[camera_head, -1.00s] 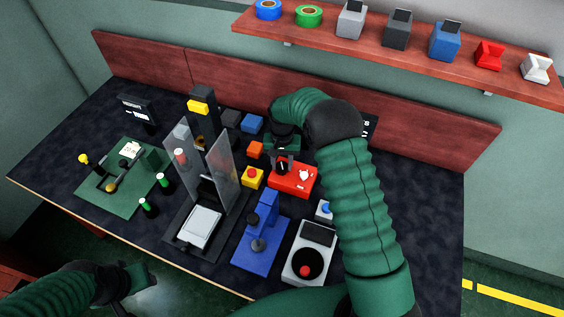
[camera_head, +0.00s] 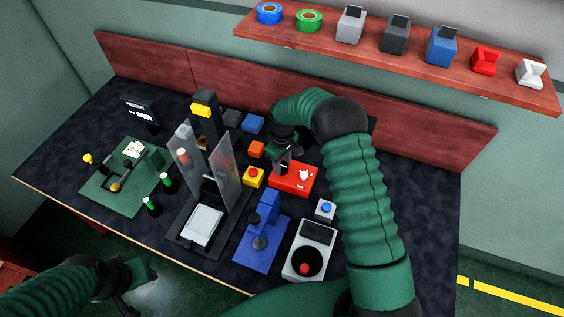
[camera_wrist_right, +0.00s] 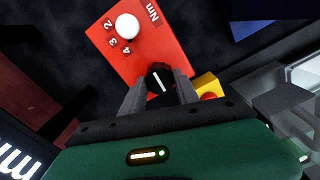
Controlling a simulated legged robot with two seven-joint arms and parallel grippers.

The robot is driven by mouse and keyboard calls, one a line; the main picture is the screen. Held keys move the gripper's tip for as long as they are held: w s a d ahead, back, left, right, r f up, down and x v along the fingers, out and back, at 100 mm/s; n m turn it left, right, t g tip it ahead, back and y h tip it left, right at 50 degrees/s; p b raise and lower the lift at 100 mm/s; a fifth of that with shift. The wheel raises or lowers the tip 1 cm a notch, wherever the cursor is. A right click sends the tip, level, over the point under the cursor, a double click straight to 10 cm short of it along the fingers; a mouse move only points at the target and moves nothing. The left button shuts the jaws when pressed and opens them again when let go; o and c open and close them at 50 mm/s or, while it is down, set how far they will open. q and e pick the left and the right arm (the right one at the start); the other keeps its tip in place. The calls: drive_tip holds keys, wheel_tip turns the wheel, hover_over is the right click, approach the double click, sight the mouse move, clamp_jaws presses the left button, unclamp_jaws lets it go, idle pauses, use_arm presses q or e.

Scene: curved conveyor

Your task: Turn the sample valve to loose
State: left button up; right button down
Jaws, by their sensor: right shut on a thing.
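A red box (camera_head: 291,180) stands at the middle back of the bench; it also fills the upper middle of the right wrist view (camera_wrist_right: 140,42). It carries a black knob (camera_wrist_right: 158,80) with a white line, and a white knob (camera_wrist_right: 127,26) beside the numbers 2, 3, 4 and "Nm". My right gripper (camera_wrist_right: 160,88) is shut on the black knob, one finger on each side. The white line leans from upper left to lower right. In the head view the right gripper (camera_head: 283,165) partly hides this knob. My left gripper (camera_head: 135,290) is low at the left, off the bench; its jaws are unclear.
A yellow box with a red button (camera_head: 253,177) stands just left of the red box. A blue press-like device (camera_head: 262,240), a grey device with a round black dial (camera_head: 309,258) and a blue button box (camera_head: 325,209) are in front. Clear panels (camera_head: 203,170) stand left.

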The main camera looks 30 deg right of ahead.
drive_tip(key=n, duration=0.4)
drive_tip(key=shift+w+r+p, duration=0.1)
drive_tip(key=shift+r+p, duration=0.05)
drive_tip(key=shift+p, duration=0.25)
drive_tip(key=n+p, duration=0.1)
drive_tip(key=n, duration=0.9)
drive_tip(key=shift+p, duration=0.35)
drive_tip(key=shift+n+p, duration=0.3)
drive_tip(key=shift+n, duration=2.2)
drive_tip(key=c, duration=1.2)
unclamp_jaws()
drive_tip(key=o, duration=0.3)
